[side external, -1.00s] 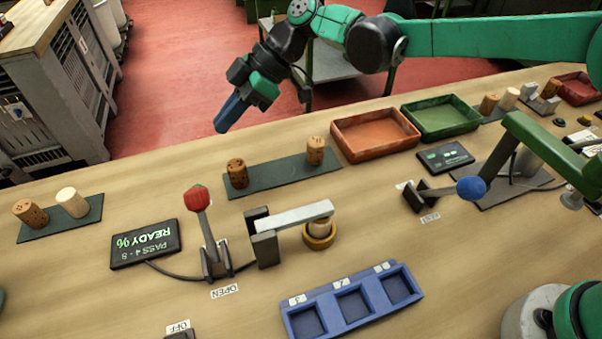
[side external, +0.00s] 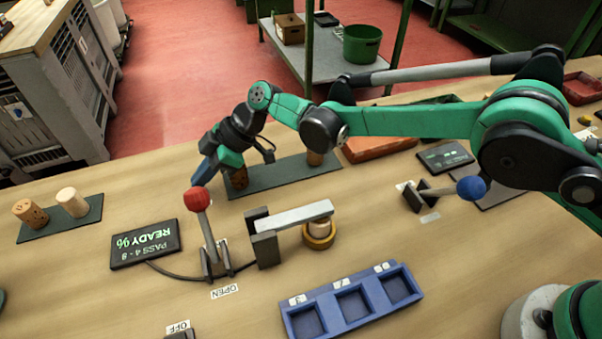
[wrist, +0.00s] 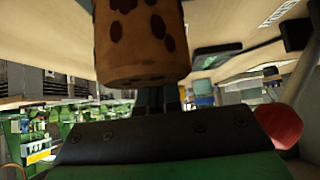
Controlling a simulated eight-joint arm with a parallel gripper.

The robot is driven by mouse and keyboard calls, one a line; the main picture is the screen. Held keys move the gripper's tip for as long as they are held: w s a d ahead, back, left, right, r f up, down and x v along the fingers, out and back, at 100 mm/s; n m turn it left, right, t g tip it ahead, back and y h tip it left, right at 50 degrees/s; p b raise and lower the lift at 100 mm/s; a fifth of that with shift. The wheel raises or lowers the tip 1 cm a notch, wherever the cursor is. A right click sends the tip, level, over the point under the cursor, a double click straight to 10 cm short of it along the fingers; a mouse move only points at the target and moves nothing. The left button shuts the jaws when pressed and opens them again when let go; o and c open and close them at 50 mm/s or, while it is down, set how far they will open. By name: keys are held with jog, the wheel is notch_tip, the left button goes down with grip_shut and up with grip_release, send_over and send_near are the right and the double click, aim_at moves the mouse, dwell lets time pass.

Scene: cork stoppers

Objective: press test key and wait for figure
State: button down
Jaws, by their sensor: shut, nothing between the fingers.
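My gripper (side external: 201,170) is shut and empty. It points down and left just behind the red knob (side external: 200,200) of a lever whose label reads OPEN. In the wrist view my gripper (wrist: 160,97) is partly covered by a large spotted cork (wrist: 140,45) close to the camera, and the red knob (wrist: 281,124) is at the right. The black display (side external: 145,243) reads "READY %" and "PASS 4 - 8". A lever with a blue knob (side external: 471,188) stands to the right, its label too small to read. I cannot tell which control is the test key.
A grey clamp bar (side external: 290,216) extends over a cork in a brass ring (side external: 320,242). A blue tray (side external: 328,289) with three compartments is in front. The spotted cork (side external: 238,180) stands on a dark mat (side external: 275,176). Two corks stand on a mat at left.

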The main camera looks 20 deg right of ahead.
jog(key=shift+f, duration=0.95)
jog(key=shift+a, duration=0.1)
jog(key=shift+v, duration=4.4)
jog(key=shift+w+a+r, duration=0.1)
jog(key=shift+a+r, duration=0.05)
jog(key=shift+r, duration=0.05)
